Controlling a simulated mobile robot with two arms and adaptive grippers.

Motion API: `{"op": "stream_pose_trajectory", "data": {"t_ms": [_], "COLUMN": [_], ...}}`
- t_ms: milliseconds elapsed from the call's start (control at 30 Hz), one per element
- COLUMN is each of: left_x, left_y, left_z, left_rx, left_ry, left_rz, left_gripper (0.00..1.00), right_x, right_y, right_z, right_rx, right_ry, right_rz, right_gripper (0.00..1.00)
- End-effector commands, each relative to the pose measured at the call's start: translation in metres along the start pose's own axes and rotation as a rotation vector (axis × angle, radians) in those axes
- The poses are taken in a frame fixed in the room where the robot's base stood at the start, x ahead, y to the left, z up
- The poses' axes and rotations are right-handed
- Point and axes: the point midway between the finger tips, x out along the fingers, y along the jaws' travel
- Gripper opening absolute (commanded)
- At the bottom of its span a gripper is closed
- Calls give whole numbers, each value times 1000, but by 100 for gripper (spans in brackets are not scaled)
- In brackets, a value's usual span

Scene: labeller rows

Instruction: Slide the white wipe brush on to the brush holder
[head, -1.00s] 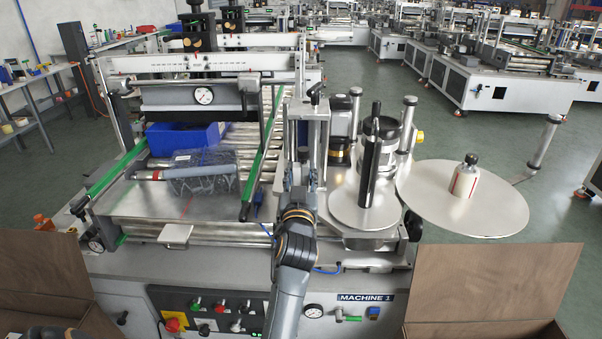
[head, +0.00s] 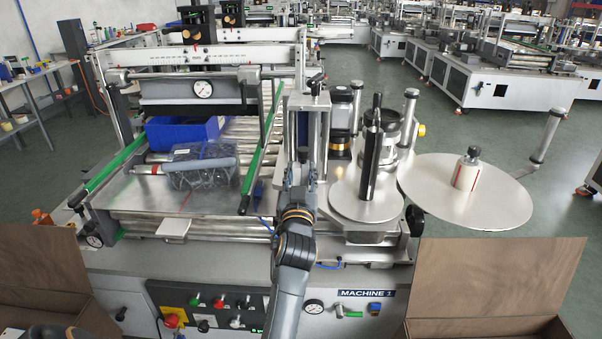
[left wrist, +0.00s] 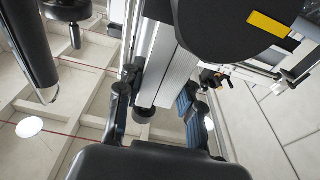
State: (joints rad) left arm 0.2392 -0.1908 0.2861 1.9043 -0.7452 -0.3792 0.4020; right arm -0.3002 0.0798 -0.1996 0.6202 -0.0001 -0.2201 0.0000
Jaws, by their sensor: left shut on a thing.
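My left gripper (head: 299,178) is in front of the upright posts of the labeller, left of the round plate. In the left wrist view my gripper (left wrist: 160,112) has its two fingers on either side of a pale, ribbed upright piece (left wrist: 180,75). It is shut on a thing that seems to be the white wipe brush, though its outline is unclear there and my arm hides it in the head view. The brush holder seems to be on the upright post assembly (head: 306,120); I cannot tell whether brush and holder touch. My right gripper is not clearly seen.
A bagged item (head: 205,168) and a blue bin (head: 184,132) are on the conveyor at left. Open brown boxes (head: 495,280) flank the machine's front.

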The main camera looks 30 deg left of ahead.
Motion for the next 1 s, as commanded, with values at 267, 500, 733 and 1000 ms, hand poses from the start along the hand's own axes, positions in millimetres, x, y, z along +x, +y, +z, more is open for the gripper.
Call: {"op": "stream_pose_trajectory", "data": {"t_ms": [267, 500, 733, 1000], "left_x": [-2, -2, -3, -3], "left_y": [3, 2, 2, 1], "left_z": [8, 13, 16, 16], "left_rx": [-14, -14, -13, -12], "left_ry": [-4, -3, -3, -4], "left_rz": [-2, -4, -6, -7], "left_gripper": [0, 0, 0, 46], "right_x": [7, 12, 16, 15], "right_y": [1, 1, 1, 0], "right_z": [1, 1, 2, 2], "right_rx": [0, 0, 0, -1], "right_ry": [0, 0, 0, 0], "right_rz": [1, 1, 1, 1], "right_gripper": [40, 40, 40, 40]}}
